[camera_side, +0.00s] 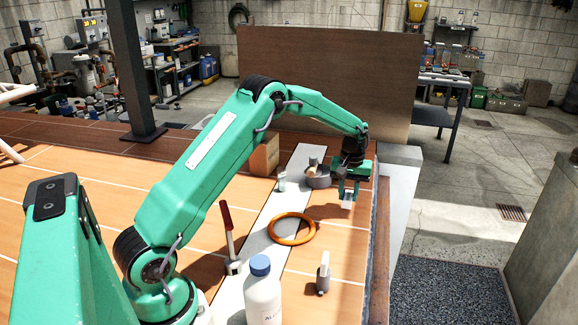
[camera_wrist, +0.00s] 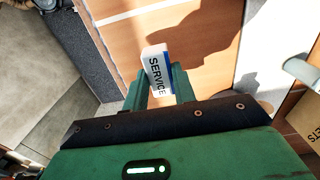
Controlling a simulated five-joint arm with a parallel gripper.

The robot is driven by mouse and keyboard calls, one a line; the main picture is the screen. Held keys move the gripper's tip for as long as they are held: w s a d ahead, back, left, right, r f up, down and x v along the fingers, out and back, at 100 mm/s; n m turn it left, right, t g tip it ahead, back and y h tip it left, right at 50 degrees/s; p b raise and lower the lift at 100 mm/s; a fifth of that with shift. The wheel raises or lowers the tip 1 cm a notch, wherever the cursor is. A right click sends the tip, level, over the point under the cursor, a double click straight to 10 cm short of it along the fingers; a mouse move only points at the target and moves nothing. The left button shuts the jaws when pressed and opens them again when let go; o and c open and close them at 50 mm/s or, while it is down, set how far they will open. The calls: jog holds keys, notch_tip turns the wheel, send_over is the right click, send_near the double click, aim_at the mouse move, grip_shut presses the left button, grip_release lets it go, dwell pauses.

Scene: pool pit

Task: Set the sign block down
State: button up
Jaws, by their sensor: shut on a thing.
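The sign block (camera_wrist: 157,72) is a small white block with a blue edge and the word SERVICE on it. My gripper (camera_wrist: 158,92) is shut on it, one green finger on each side. In the side view my gripper (camera_side: 349,184) is at the right part of the wooden bench top (camera_side: 340,255), pointing down, with the white lower end of the sign block (camera_side: 347,204) showing below it. The block appears to be above the bench, with shadow on the wood to its left. The exact height of the gap cannot be told.
An orange ring (camera_side: 291,229), grey round object (camera_side: 318,180), cardboard box (camera_side: 264,157), red-handled tool (camera_side: 229,235), white bottle (camera_side: 262,295) and small grey-white item (camera_side: 323,272) stand around. The bench's right edge (camera_side: 379,235) is close to my gripper. Bare wood lies in front of it.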

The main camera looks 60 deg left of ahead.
aim_at(348, 195)
jog(key=shift+f, duration=1.45)
jog(key=shift+f, duration=0.1)
jog(key=o, duration=1)
notch_tip(348, 195, up, 12)
jog(key=shift+r, duration=0.15)
